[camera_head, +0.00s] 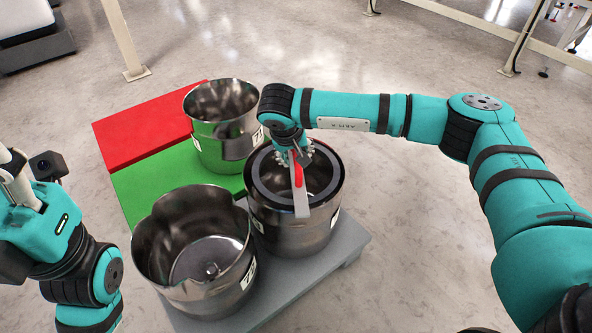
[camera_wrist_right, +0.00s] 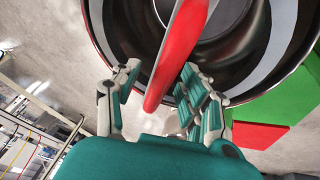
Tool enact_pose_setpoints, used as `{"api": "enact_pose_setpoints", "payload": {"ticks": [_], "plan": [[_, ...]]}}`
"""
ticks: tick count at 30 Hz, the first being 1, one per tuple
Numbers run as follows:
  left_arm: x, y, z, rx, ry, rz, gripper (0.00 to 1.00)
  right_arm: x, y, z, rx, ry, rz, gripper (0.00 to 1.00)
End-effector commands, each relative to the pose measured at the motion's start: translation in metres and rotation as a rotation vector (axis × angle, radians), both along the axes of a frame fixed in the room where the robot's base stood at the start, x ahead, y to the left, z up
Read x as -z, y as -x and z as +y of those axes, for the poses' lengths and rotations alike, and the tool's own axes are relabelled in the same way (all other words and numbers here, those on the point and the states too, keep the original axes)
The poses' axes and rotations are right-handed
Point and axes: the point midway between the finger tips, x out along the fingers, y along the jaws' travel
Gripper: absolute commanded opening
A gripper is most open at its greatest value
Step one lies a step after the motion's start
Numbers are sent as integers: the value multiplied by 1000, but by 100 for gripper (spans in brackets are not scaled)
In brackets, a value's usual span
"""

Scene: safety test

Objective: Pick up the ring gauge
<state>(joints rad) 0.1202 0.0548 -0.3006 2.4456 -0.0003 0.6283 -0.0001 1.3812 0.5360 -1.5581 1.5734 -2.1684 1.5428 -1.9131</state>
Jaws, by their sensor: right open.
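The ring gauge, a dark ring with a grey bar and a red handle (camera_head: 298,176), lies across the top of the right-hand steel pot (camera_head: 290,236). In the right wrist view the red handle (camera_wrist_right: 180,48) runs up between the fingers, with the ring and pot rim behind it. My right gripper (camera_head: 294,157) is over the pot at the handle. Its fingers are open, one on each side of the handle (camera_wrist_right: 158,76). My left gripper (camera_head: 16,180) is at the left edge, away from the pots, and its fingers are unclear.
A second steel pot (camera_head: 195,250) stands at front left and a third (camera_head: 222,128) behind. A green panel (camera_head: 150,187) and a red panel (camera_head: 135,130) lie at the left. The grey platform (camera_head: 335,258) has bare room at the right.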

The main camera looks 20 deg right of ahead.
Motion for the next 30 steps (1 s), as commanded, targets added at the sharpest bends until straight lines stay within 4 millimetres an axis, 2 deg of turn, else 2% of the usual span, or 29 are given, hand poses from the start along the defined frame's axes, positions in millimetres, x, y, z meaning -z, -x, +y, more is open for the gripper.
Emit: {"api": "enact_pose_setpoints", "payload": {"ticks": [9, 18, 20, 30], "plan": [[-1, 1, 0, 0, 0, -5, 33, 1, 0, 0, 0, 0, 0, 44], [-3, 2, 0, 0, 1, -12, 33, 1, 0, 0, 0, 0, 0, 6], [-3, 2, 0, 0, 1, -12, 33, 1, 0, 0, 0, 0, 0, 0], [-2, 1, 0, 0, 1, -9, 33, 0, 0, 0, 0, 0, -1, 0]]}}
